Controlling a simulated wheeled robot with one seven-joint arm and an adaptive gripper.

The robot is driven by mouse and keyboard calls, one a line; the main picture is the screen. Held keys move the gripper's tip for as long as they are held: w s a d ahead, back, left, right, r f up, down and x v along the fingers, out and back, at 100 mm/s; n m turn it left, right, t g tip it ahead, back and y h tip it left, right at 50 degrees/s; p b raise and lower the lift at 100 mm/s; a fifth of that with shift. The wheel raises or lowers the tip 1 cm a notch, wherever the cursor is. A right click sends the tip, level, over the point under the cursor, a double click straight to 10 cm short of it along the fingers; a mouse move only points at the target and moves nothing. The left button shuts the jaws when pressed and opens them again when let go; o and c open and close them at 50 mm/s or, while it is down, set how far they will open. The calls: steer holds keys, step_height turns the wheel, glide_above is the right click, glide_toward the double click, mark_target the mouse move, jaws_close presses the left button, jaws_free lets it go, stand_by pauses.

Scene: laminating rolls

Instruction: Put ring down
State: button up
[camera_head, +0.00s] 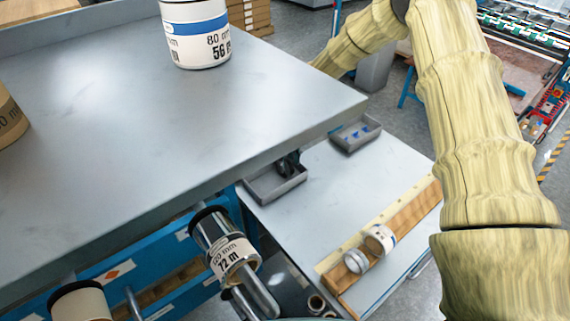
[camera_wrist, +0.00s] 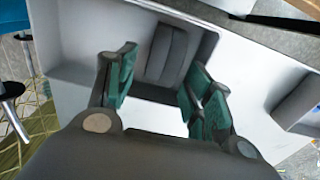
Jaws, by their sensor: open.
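My gripper (camera_wrist: 163,80) is open in the wrist view, its green finger pads apart. It is over a grey tray (camera_wrist: 85,75) on the white side table. A dark grey grooved piece (camera_wrist: 168,52) shows in the tray between and beyond the fingers; I cannot tell if it is the ring, and no contact with the pads is clear. In the head view the tray (camera_head: 262,190) stands beside the big table's edge, with a dark shape (camera_head: 288,165) at its far end that I cannot identify. My gripper cannot be made out for sure there.
A second tray (camera_head: 355,135) with small blue pieces stands farther back. A wooden rack (camera_head: 410,210) on the side table (camera_head: 345,190) holds a labelled roll (camera_head: 380,240) and a metal ring (camera_head: 357,262). The grey tabletop (camera_head: 120,110) overhangs nearby. A 72 m roll (camera_head: 232,255) sits on a spindle.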

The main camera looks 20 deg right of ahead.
mark_target(287, 162)
step_height(287, 162, up, 11)
steer(key=b, duration=0.3)
stand_by(0.4)
